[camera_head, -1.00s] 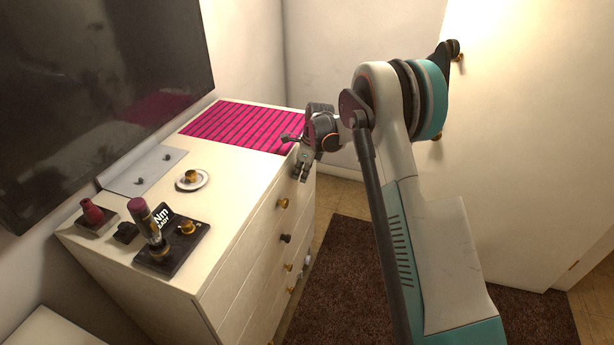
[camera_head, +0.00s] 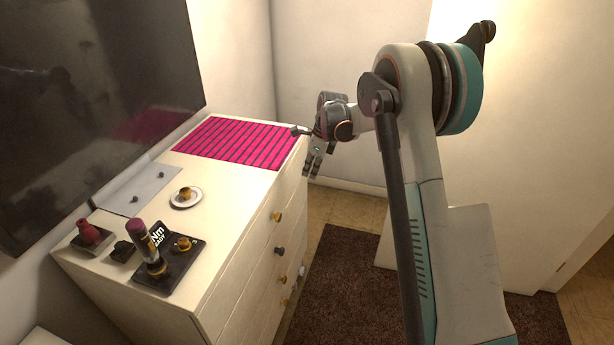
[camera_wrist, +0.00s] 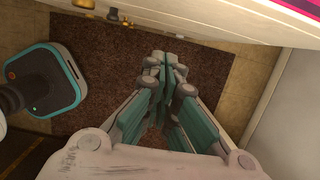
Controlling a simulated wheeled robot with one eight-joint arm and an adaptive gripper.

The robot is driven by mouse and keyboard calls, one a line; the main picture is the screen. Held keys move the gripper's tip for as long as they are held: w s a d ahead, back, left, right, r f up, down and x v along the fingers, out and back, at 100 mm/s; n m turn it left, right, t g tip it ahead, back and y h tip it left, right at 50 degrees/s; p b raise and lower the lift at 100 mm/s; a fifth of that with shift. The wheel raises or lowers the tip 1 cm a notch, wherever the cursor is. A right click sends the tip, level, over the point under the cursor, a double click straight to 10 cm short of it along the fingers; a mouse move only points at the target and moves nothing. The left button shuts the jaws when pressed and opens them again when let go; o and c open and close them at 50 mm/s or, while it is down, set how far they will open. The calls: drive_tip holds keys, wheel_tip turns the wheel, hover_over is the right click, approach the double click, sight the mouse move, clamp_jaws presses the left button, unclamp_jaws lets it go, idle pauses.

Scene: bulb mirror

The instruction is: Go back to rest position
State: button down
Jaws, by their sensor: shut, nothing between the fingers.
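My gripper (camera_head: 313,165) hangs just off the right edge of the white dresser (camera_head: 235,215), near the pink striped mat (camera_head: 235,142), fingers pointing down. In the wrist view my gripper (camera_wrist: 166,62) has its fingertips together with nothing between them, over the brown rug (camera_wrist: 110,65). My arm rises at the right in the head view.
On the dresser stand a saucer with a gold piece (camera_head: 186,197), a black tray (camera_head: 168,265) with an upright purple-topped tool, and a red item on a dark base (camera_head: 90,236). A mirror or dark screen (camera_head: 90,90) is behind. Knobs (camera_head: 279,250) project from the drawers.

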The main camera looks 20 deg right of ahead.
drive_tip(key=s+a+r+n+t+h, duration=0.1)
drive_tip(key=s+a+r+n, duration=0.1)
drive_tip(key=s+r+n, duration=0.6)
drive_tip(key=s+a+r+n+t, duration=0.15)
drive_tip(key=s+r+n, duration=0.25)
drive_tip(key=s+r, duration=0.7)
drive_tip(key=s+a+f+n+t+h, duration=0.1)
drive_tip(key=s+n+t, duration=0.2)
drive_tip(key=s+n, duration=0.9)
drive_tip(key=s, duration=1)
drive_tip(key=shift+s+a+f+n, duration=0.2)
drive_tip(key=shift+f+n, duration=0.1)
drive_tip(key=shift+n, duration=0.1)
